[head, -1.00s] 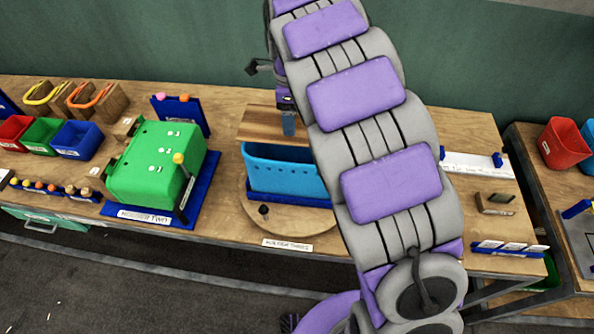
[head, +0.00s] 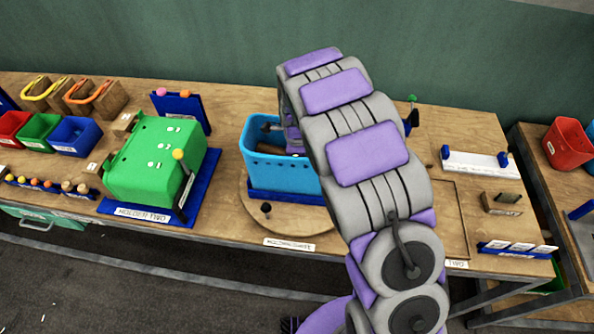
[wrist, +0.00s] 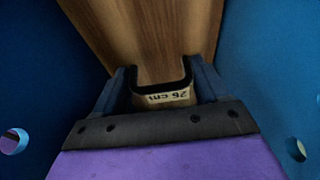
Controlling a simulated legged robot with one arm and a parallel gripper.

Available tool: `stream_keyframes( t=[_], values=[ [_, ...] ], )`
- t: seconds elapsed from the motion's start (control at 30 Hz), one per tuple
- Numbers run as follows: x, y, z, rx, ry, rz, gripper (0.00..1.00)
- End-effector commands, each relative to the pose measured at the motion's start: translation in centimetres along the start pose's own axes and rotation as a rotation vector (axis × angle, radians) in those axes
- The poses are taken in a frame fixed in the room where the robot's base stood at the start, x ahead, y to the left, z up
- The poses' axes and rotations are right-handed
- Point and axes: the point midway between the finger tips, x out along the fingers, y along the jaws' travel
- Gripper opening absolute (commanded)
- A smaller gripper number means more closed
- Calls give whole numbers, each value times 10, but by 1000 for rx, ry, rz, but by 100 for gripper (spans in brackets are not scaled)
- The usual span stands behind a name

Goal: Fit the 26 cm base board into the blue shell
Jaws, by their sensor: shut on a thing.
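The blue shell (head: 277,168) stands on a dark blue base on a round wooden plate in the middle of the bench in the head view. In the wrist view its blue walls (wrist: 40,75) rise on both sides. The wooden base board (wrist: 145,35) lies ahead of my gripper (wrist: 160,88), between these walls. Its upside-down label reads 26 cm. My gripper is shut on the near end of the board, low inside the shell. In the head view my arm and the shell's front wall hide most of the board. I cannot tell whether it touches the shell's floor.
A green shell (head: 155,160) on a blue base stands to the left, with a lever beside it. Small red, green and blue bins (head: 77,136) are farther left. A white rail (head: 478,163) and small blocks lie to the right. My arm covers the bench right of the blue shell.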

Motion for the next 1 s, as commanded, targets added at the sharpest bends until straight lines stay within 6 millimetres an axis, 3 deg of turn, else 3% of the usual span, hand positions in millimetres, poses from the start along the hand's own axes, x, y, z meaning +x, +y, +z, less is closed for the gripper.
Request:
stream_keyframes(
  t=[0.33, 0.57, 0.6, 0.83, 1.0],
  values=[
    [43, 2, 1, 0, 2, 6, 7],
    [44, 1, 1, 0, 1, 3, 7],
    [44, 1, 1, 0, 1, 2, 78],
    [42, 1, -1, 0, -1, 1, 99],
    [42, 1, 0, 0, 0, 0, 99]
  ],
)
